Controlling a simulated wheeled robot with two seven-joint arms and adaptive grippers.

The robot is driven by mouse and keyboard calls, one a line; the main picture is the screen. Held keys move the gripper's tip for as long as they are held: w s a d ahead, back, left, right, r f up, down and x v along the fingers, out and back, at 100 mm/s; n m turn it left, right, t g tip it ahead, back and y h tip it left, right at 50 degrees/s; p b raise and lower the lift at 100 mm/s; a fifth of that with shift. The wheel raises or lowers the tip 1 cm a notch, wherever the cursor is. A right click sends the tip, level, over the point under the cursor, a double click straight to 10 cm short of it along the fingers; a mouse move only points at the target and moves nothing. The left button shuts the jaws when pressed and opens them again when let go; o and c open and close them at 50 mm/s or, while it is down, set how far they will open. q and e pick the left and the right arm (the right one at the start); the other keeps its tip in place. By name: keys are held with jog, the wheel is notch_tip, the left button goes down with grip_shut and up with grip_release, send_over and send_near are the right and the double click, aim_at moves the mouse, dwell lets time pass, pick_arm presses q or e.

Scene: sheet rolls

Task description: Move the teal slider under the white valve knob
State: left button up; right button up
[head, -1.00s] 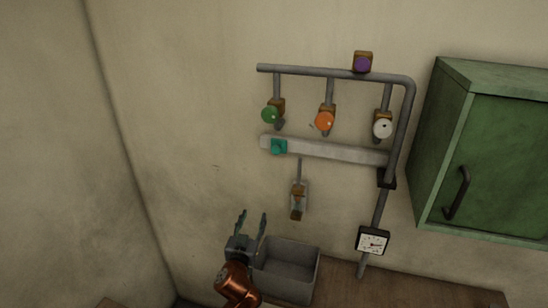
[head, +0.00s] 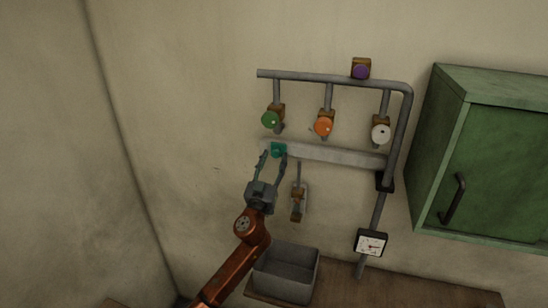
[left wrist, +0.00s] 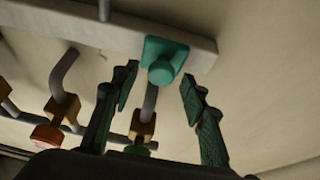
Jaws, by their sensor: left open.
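The teal slider (head: 279,149) sits at the left end of a pale horizontal rail (head: 335,154), below the green knob (head: 270,119). The white valve knob (head: 381,133) is above the rail's right end. My left gripper (head: 271,158) is open just below the slider in the head view. In the left wrist view the slider (left wrist: 163,58), with its round peg, shows between and beyond the open fingers of the left gripper (left wrist: 157,88). I cannot tell if the fingers touch it. My right gripper is not in view.
An orange knob (head: 323,126) hangs from the grey pipe between the green and white ones. A purple knob (head: 361,71) is on top. A grey bin (head: 286,272), a gauge (head: 370,244) and a green cabinet (head: 491,155) are nearby.

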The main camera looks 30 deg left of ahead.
pick_arm(q)
jog(key=shift+w, duration=0.1)
jog(key=shift+c, duration=0.6)
grip_shut()
